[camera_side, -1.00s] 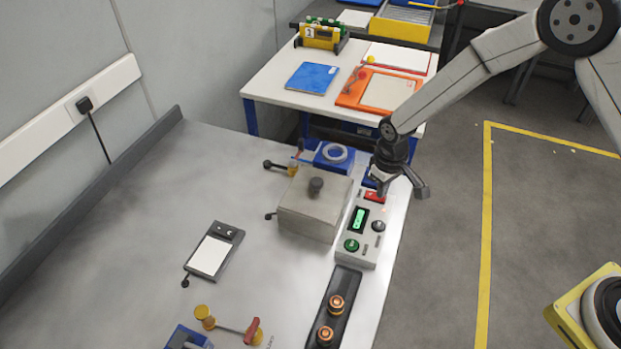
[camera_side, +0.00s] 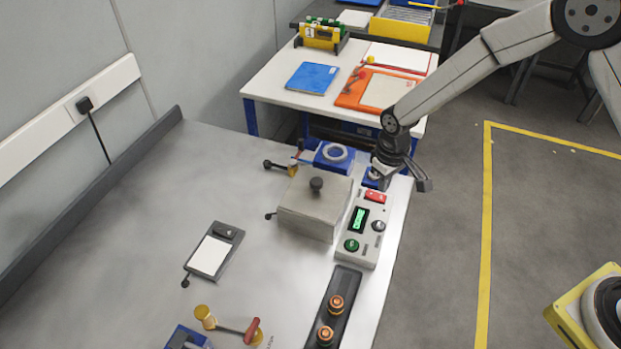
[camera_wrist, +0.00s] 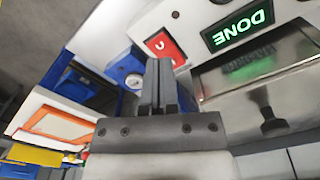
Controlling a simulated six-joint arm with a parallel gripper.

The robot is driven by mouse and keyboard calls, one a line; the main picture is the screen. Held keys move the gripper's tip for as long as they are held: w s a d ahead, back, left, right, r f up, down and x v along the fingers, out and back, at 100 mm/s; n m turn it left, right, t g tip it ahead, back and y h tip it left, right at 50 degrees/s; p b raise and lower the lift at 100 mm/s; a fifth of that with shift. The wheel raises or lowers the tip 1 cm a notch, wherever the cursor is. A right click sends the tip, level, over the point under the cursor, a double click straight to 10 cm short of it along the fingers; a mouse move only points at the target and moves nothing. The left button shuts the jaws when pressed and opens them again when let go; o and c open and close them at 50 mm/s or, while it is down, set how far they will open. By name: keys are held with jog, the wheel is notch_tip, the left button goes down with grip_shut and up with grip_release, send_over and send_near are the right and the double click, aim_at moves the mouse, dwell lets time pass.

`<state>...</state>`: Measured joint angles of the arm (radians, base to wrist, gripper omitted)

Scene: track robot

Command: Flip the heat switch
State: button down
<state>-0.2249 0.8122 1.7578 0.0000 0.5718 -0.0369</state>
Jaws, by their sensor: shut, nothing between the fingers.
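The control box (camera_side: 371,255) stands near the right edge of the metal table, with a red rocker switch (camera_side: 376,196) at its far end, a lit green display (camera_side: 360,219), a green knob (camera_side: 351,245) and a dark knob (camera_side: 378,226). In the wrist view the red switch (camera_wrist: 165,47) lies just beyond my fingertips, and the display (camera_wrist: 238,27) reads "DONE", upside down. My gripper (camera_side: 386,183) is shut and empty, just above and beyond the switch; its closed fingers also show in the wrist view (camera_wrist: 158,75). A gap shows between fingers and switch in the side view.
A grey lidded metal box (camera_side: 313,205) stands left of the control box. Blue fixtures (camera_side: 334,156) sit behind it. A black tray with two orange-topped posts (camera_side: 337,303) lies in front. The table's middle is largely clear.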

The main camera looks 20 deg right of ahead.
aim_at(385, 198)
jog(key=shift+r, duration=2.3)
jog(key=s+d+r+m+t, duration=0.1)
jog(key=s+d+r, duration=0.3)
jog(key=s, duration=0.4)
jog(key=s+d+r+m+t, duration=0.1)
jog(key=s+d+r+m, duration=0.1)
jog(key=s+d+r, duration=0.2)
jog(key=s+d, duration=0.2)
jog(key=s, duration=0.2)
jog(key=shift+s+t, duration=0.3)
jog(key=shift+s, duration=0.05)
